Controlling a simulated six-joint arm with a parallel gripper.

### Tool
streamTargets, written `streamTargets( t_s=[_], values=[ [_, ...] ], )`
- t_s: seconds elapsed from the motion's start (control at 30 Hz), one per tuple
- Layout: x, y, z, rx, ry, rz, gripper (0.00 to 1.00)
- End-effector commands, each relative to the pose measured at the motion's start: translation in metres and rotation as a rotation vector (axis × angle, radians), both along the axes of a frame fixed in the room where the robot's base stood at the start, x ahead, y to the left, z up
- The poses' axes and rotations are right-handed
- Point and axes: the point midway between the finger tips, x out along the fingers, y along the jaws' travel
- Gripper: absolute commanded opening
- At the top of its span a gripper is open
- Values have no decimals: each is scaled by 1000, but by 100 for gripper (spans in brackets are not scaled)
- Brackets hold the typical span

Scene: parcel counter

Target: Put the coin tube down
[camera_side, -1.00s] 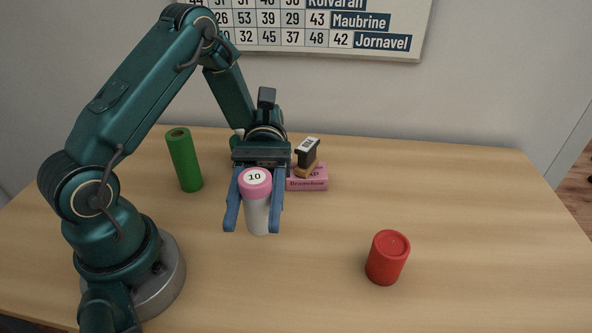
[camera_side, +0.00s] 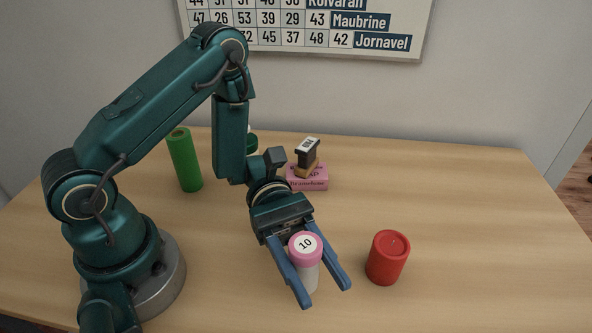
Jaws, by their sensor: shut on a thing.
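The coin tube (camera_side: 306,262) is a white cylinder with a pink cap marked 10. It is upright, in front of the arm and left of the red cylinder. My gripper (camera_side: 323,294) has its two blue fingers on either side of the tube and is shut on it. The tube's lower part is partly hidden by the left finger. I cannot tell whether its base touches the counter.
A red cylinder (camera_side: 387,258) stands close to the right of my gripper. A green cylinder (camera_side: 185,161) stands at the back left. A pink box (camera_side: 308,184) with a dark-handled stamp (camera_side: 307,155) on it sits behind my gripper. The wooden counter (camera_side: 480,220) is clear at the right.

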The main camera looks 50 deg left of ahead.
Motion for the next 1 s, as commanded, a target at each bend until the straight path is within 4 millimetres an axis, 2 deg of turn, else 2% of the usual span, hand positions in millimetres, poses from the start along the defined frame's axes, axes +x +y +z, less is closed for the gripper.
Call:
streamTargets(
  t_s=[0.17, 0.47, 0.93, 0.97, 1.0],
  values=[
    [-2, -4, -8, 0, 2, 0, 0],
    [-2, -4, -40, 0, 2, 0, 0],
    [-2, -4, -46, 0, 1, -1, 0],
    [-2, -4, -46, 1, 1, -1, 60],
    [-2, -4, -46, 1, 0, -1, 75]
  ],
)
